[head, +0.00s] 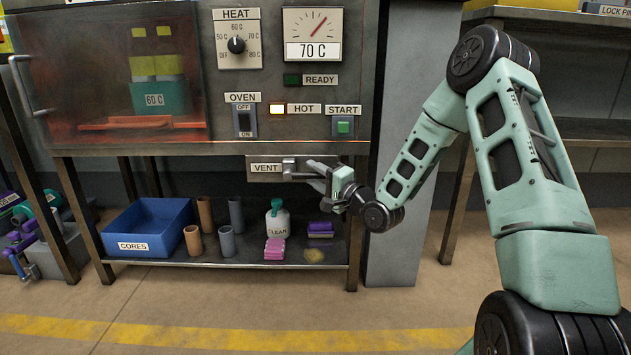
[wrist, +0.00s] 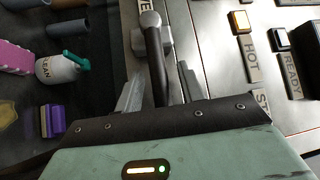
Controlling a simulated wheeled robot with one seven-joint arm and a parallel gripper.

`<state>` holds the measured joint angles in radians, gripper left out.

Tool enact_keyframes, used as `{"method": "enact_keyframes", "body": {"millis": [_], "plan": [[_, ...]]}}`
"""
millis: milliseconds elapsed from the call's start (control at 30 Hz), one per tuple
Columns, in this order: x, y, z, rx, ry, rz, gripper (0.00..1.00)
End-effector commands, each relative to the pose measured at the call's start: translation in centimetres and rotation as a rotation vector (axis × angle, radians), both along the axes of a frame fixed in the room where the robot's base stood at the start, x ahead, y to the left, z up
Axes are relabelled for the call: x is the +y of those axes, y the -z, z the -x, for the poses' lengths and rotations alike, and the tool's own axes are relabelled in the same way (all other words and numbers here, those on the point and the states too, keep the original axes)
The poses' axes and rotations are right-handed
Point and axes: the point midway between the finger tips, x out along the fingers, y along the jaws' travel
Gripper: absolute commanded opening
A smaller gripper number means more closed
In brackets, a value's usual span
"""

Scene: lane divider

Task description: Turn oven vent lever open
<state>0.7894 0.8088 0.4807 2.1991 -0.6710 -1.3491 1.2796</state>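The oven vent lever (head: 291,175) is beside the VENT label (head: 266,168), on the panel under the oven. In the head view it points right toward my gripper, which partly hides it. In the wrist view the lever (wrist: 155,60) is a dark bar with a round grey end, running down between my fingers. My gripper (head: 316,174) is at the lever. In the wrist view its two fingers (wrist: 160,88) stand apart, one on each side of the bar, with visible gaps. The gripper is open; contact with the bar cannot be told.
The oven's HOT light (head: 277,109) glows amber and the dial (head: 313,35) reads 70 C. The green START button (head: 343,127) is above my gripper. The shelf below holds a blue CORES bin (head: 148,245), tubes, a white CLEAN bottle (head: 277,224) and sponges. A grey post stands to the right.

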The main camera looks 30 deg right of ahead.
Motion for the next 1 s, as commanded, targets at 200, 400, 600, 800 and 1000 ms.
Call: {"method": "enact_keyframes", "body": {"millis": [200,400,600,800,1000], "plan": [[0.1,-0.1,-0.2,0.001,-0.001,-0.001,0.39],[0.1,-0.1,-0.2,0.0,-0.001,-0.001,0.05],[0.1,-0.1,-0.1,0.001,-0.001,0.0,0.0],[0.1,-0.7,-0.1,0.019,-0.002,0.026,0.0],[0.2,-1.8,-0.1,0.073,-0.002,0.103,0.0]]}}
